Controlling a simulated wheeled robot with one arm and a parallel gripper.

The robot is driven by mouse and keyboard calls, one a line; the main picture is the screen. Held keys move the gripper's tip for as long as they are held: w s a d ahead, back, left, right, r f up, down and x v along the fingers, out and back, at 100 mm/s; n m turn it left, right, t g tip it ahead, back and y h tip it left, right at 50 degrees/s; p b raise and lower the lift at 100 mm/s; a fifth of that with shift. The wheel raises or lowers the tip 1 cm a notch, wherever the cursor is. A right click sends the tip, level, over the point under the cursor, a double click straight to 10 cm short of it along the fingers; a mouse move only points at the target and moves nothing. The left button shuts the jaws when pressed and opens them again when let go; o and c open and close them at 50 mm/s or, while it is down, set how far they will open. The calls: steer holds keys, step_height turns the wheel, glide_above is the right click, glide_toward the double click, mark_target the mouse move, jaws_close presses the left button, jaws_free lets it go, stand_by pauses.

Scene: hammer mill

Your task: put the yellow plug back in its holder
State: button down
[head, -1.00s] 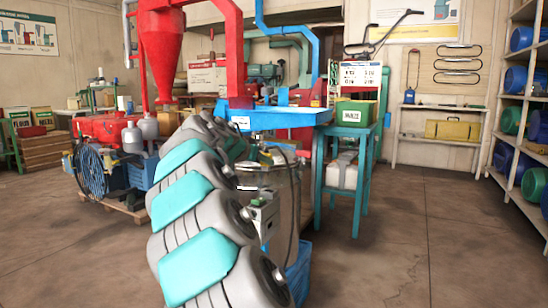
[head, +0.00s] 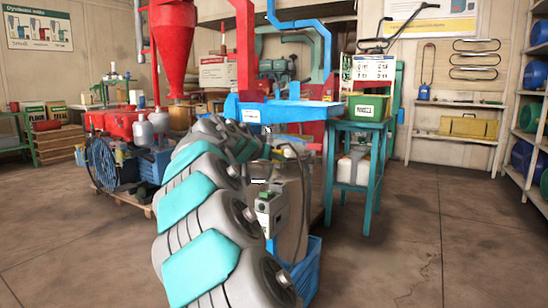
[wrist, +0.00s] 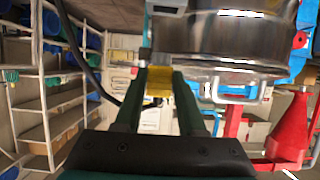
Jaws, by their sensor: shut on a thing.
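In the wrist view, my gripper (wrist: 158,92) is shut on the yellow plug (wrist: 158,82), which sits between the dark green fingertips. A small grey part shows at the plug's far end; I cannot tell what it belongs to. A black cable (wrist: 78,42) curves down to the left of the fingers. In the head view, my arm's grey and turquoise links hide the gripper and the plug. A grey control box (head: 270,208) with a green button stands just right of my arm. I cannot make out the plug's holder for sure in either view.
A shiny steel drum (wrist: 225,50) with a handle is close ahead, right of the fingers in the wrist view. Open floor (head: 430,220) lies to the right.

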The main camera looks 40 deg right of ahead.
steer(key=shift+f+b, duration=1.2)
steer(key=shift+f, duration=0.75)
steer(key=shift+f, duration=1.5)
steer(key=shift+c, duration=2.1)
jaws_free()
steer(key=v, duration=0.7)
steer(key=shift+s+a+p, duration=0.15)
steer(key=shift+a+p, duration=0.2)
steer(key=shift+r, duration=0.1)
